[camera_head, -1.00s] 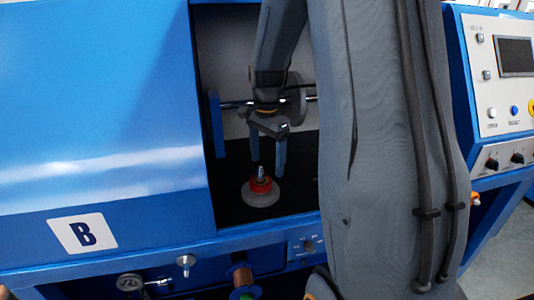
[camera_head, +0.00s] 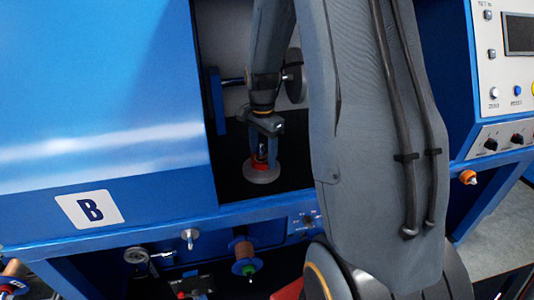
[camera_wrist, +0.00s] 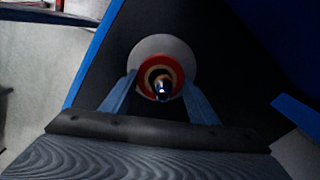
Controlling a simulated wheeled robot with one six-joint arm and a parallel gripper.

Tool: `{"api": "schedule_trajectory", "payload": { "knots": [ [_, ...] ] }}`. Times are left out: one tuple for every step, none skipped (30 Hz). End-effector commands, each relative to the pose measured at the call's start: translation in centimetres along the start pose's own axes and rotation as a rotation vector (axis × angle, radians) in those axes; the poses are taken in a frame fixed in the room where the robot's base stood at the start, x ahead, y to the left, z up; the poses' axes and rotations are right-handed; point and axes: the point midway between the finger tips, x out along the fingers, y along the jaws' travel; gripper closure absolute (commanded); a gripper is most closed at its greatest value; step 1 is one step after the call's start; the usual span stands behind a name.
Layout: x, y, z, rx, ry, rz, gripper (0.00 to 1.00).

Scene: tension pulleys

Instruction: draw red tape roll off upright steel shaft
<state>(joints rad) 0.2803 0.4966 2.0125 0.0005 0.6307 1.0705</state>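The red tape roll (camera_head: 260,161) sits low around the upright steel shaft, above a pale grey round base (camera_head: 262,178). The wrist view looks down on it: the red ring (camera_wrist: 160,59) surrounds the bright shaft tip (camera_wrist: 162,90), with the pale base (camera_wrist: 158,43) beyond. My gripper (camera_head: 262,163) points down over the shaft, one finger on each side of the roll. In the wrist view my gripper (camera_wrist: 160,79) has its fingers apart, with their tips close beside the ring. I cannot make out contact. The fingers hide parts of the roll in the head view.
The shaft stands in a dark recess beside a large blue panel marked B (camera_head: 89,209). A grey wheel on a horizontal bar (camera_head: 294,76) is behind my wrist. A front ledge (camera_head: 226,214) borders the recess. A copper-coloured spool (camera_head: 243,250) is below.

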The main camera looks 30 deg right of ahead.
Motion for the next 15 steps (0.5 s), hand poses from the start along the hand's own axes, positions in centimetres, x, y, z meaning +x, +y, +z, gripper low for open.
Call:
{"api": "schedule_trajectory", "payload": {
  "knots": [
    [0.02, 0.08, 0.0, 0.0, -0.001, 0.002, 0.59],
    [0.02, 0.09, -0.01, 0.0, -0.001, 0.002, 0.64],
    [0.02, 0.1, -0.01, 0.0, -0.001, 0.002, 0.69],
    [0.01, 0.1, -0.01, 0.0, -0.001, 0.002, 0.69],
    [0.01, 0.1, -0.01, 0.0, -0.001, 0.002, 0.73],
    [-0.01, 0.11, -0.01, 0.0, -0.001, 0.002, 0.73],
    [-0.02, 0.11, -0.01, 0.0, -0.001, 0.002, 0.73],
    [-0.05, 0.12, -0.02, 0.0, -0.001, 0.002, 0.73],
    [-0.09, 0.12, -0.01, 0.0, -0.001, 0.002, 0.73],
    [-0.13, 0.12, -0.01, 0.0, -0.001, 0.002, 0.73],
    [-0.18, 0.12, -0.01, 0.0, -0.001, 0.002, 0.73],
    [-0.26, 0.12, -0.01, 0.0, -0.001, 0.002, 0.73],
    [-0.32, 0.12, -0.01, 0.0, -0.001, 0.002, 0.73],
    [-0.38, 0.11, -0.01, 0.0, -0.001, 0.002, 0.73],
    [-0.45, 0.11, -0.01, 0.0, -0.001, 0.002, 0.73]
  ]
}}
